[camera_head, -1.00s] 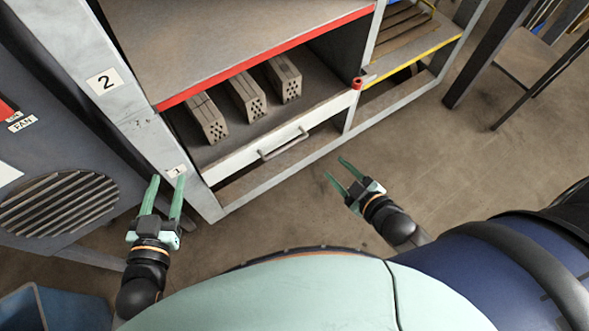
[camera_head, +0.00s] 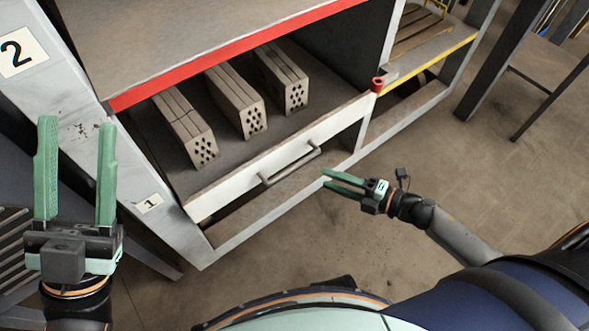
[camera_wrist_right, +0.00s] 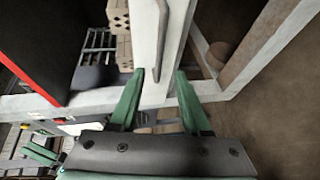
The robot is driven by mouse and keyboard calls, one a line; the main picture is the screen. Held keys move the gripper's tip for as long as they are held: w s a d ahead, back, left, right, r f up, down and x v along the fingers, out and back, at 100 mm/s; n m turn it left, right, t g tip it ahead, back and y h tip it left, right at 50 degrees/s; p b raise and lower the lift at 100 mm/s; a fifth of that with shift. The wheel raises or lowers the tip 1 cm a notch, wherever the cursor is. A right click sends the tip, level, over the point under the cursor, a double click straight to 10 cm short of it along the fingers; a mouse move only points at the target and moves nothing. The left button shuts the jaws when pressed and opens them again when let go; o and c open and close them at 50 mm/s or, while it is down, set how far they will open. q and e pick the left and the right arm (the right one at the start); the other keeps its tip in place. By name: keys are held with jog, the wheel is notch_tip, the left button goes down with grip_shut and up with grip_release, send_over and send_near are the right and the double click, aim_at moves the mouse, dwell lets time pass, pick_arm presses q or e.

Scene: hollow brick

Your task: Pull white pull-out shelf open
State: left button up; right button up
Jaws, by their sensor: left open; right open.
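The white pull-out shelf front (camera_head: 230,182) is the low front of the rack bay, with a grey bar handle (camera_head: 291,165) on its face. In the right wrist view, the shelf front (camera_wrist_right: 146,38) and handle (camera_wrist_right: 161,40) lie ahead of the fingers. My right gripper (camera_head: 324,178) is open and empty, its fingertips just right of the handle's right end in the head view, apparently apart from it. In the wrist view, my right gripper (camera_wrist_right: 157,78) has its fingers to either side of the handle's line. My left gripper (camera_head: 76,124) is open and empty, left of the rack.
Three hollow bricks (camera_head: 238,101) lie on the shelf. A red-edged shelf (camera_head: 235,53) is above them. A rack post (camera_head: 150,190) stands at the left, and a red-topped peg (camera_head: 377,86) at the shelf's right end.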

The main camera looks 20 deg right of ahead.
aim_at(294, 165)
jog(key=b+x, duration=0.2)
jog(key=x, duration=0.9)
jog(key=shift+c, duration=0.3)
grip_shut()
dwell(0.8)
